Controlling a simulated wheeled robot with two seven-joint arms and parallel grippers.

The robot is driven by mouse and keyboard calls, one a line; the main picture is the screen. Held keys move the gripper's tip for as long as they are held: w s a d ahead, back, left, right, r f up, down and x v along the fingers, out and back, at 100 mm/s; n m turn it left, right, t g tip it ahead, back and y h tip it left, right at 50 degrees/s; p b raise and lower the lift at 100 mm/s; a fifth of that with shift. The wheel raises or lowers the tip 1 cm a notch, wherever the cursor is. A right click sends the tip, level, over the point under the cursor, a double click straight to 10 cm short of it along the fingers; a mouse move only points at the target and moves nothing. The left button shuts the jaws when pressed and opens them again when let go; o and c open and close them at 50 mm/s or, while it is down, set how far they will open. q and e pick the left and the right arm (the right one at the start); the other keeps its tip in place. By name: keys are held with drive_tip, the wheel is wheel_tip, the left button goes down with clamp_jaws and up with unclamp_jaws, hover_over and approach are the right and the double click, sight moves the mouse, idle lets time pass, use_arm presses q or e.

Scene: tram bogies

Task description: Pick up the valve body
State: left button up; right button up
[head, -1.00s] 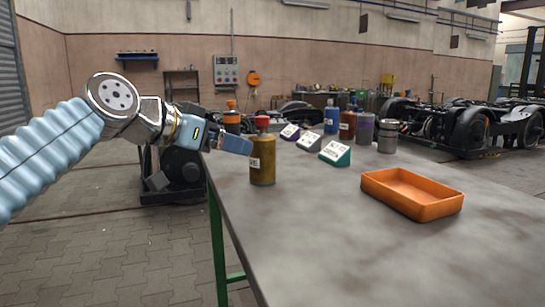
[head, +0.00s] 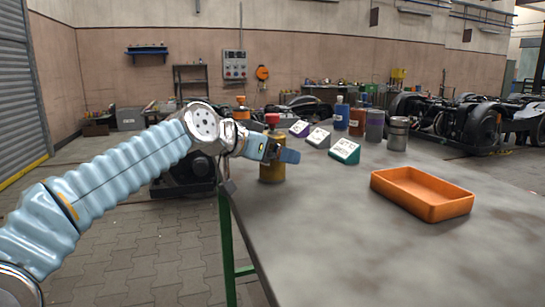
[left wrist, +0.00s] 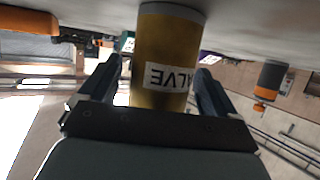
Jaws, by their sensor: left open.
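The valve body is a mustard-yellow cylinder (head: 271,174) with a red cap, standing upright near the left edge of the grey table. In the left wrist view the cylinder (left wrist: 166,45) appears upside down, with a white label reading "VALVE". My left gripper (head: 284,154) is at its upper part, covering some of it in the head view. In the left wrist view the gripper's two fingers (left wrist: 160,78) are open, one on each side of the cylinder. A gap shows beside the fingers, and I cannot tell whether either touches it. My right gripper is not in view.
An orange tray (head: 421,207) lies on the table (head: 340,250) to the right. Small label stands, such as a green one (head: 345,151), and several containers, including a grey metal canister (head: 397,134), stand farther back. The table's front middle is clear.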

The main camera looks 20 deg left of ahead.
use_arm(q)
drive_tip(key=c, duration=1.1)
drive_tip(key=shift+r, duration=0.1)
drive_tip(key=shift+c, duration=0.2)
